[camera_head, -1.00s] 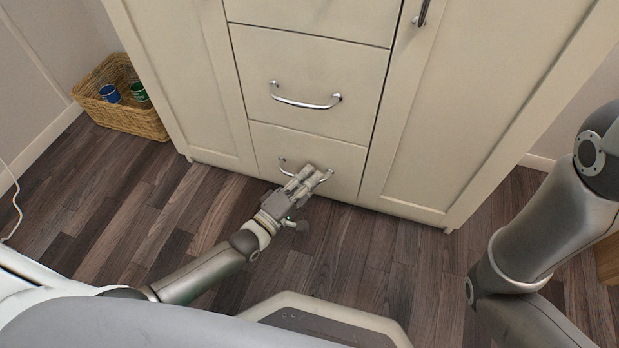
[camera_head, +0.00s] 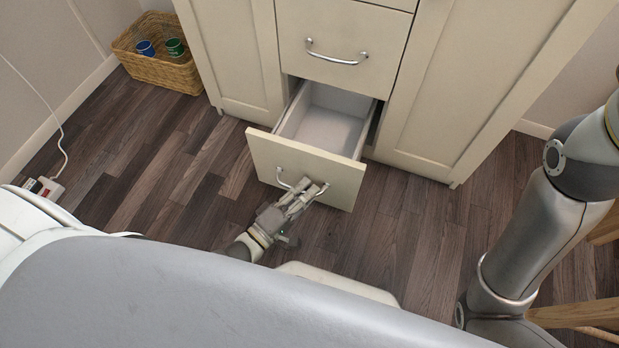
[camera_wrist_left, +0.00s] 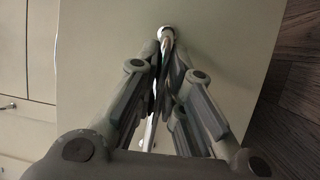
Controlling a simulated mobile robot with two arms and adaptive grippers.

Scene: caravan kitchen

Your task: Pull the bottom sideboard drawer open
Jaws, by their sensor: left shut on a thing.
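The bottom drawer (camera_head: 262,152) of the cream sideboard (camera_head: 245,60) is pulled well out, and its pale, empty inside shows. Its front carries a curved metal handle (camera_head: 283,181). My left gripper (camera_head: 305,188) is shut on this handle, near its middle and right part. In the left wrist view the fingers (camera_wrist_left: 165,75) close around the handle (camera_wrist_left: 166,33), with the drawer front (camera_wrist_left: 225,30) close behind. My right gripper is not in view; only part of my right arm shows at the right.
The drawer above (camera_head: 340,35) is shut. A wicker basket (camera_head: 160,70) with a blue cup (camera_head: 146,48) and a green cup (camera_head: 175,47) stands at the back left. A white cable with a plug (camera_head: 45,188) lies at the left. The wooden floor (camera_head: 150,150) left of the drawer is clear.

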